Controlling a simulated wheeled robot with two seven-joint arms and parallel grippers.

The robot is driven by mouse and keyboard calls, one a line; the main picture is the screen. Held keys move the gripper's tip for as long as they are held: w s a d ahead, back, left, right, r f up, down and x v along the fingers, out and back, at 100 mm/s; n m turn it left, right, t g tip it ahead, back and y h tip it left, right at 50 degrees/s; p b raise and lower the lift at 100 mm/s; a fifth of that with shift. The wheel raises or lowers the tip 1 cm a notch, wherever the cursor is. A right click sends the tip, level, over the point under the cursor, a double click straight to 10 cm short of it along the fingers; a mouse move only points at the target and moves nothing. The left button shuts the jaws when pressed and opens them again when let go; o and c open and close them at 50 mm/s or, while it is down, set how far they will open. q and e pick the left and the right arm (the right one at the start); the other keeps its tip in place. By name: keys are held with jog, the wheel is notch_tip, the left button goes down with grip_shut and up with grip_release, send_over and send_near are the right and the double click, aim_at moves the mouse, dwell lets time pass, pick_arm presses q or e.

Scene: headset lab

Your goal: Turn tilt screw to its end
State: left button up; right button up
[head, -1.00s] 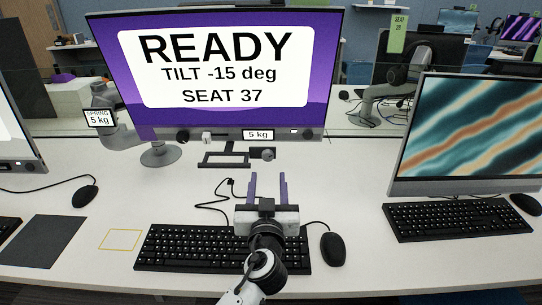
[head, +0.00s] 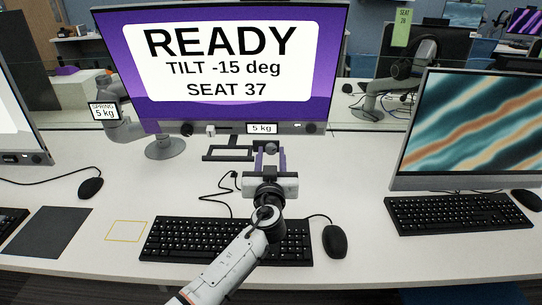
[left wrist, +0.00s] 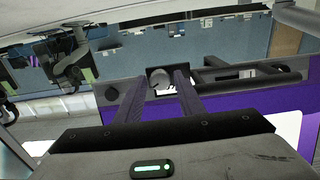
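The tilt screw (head: 271,148) is a small round grey knob on the dark bracket (head: 228,154) below the purple monitor (head: 220,112). The monitor reads READY, TILT -15 deg, SEAT 37. My left gripper (head: 270,154) reaches up to the bracket with its two purple fingers apart, one on each side of the knob. In the left wrist view, the knob (left wrist: 160,77) shows between the far ends of the fingers; whether they touch it is unclear. My right gripper is not in view.
A keyboard (head: 180,240) and a mouse (head: 335,241) lie below my left arm, with a loose cable (head: 212,196) behind. Another monitor (head: 470,125) stands at the right. Bare desk lies left and right of the bracket.

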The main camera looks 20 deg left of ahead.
pick_arm(q)
jog(key=c, duration=0.7)
